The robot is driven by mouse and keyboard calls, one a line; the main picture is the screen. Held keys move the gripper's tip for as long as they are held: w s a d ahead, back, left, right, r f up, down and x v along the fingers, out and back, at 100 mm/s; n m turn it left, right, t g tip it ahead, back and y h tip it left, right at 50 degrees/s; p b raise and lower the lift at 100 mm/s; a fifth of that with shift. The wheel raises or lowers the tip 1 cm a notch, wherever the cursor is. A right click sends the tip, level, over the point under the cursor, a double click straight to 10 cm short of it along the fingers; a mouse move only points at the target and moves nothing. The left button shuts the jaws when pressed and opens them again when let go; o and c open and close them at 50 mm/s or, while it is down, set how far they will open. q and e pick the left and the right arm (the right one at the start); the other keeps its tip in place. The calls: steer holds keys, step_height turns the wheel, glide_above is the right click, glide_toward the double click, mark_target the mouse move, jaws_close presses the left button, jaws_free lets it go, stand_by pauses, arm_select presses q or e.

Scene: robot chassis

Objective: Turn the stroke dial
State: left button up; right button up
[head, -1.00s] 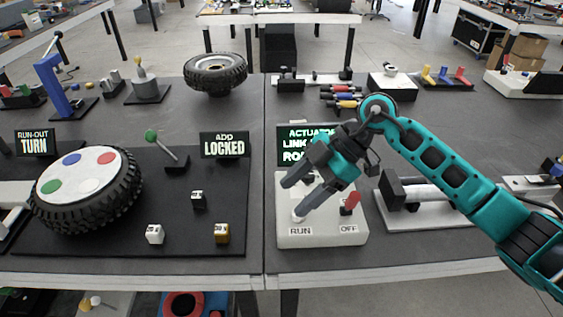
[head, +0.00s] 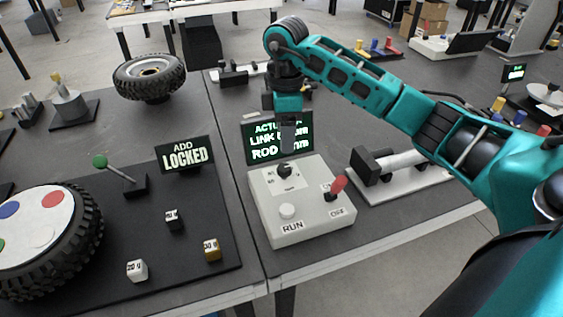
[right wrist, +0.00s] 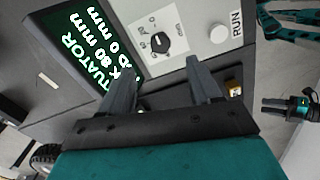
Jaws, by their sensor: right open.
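The stroke dial (head: 286,170) is a small black knob on a white plate atop the white control box (head: 272,231). In the right wrist view the dial (right wrist: 162,42) shows just beyond my fingertips. My right gripper (head: 288,146) hangs fingers-down above and behind the dial in the head view, apart from it. In the right wrist view its two grey fingers (right wrist: 158,68) are spread, with nothing between them. The actuator display (head: 277,137) stands behind the box, partly hidden by my gripper. What seems to be my left gripper (right wrist: 277,106) shows small at the right edge there.
A white RUN button (head: 287,211) and a red lever (head: 338,185) marked OFF share the box. An actuator rig (head: 395,172) stands to the right. A LOCKED sign (head: 187,155), small cubes and a large wheel (head: 85,246) are on the left.

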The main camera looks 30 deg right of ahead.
mark_target(284, 167)
step_height(284, 167, down, 9)
steer(key=shift+f, duration=0.2)
steer(key=shift+c, duration=0.3)
steer(key=c, duration=1)
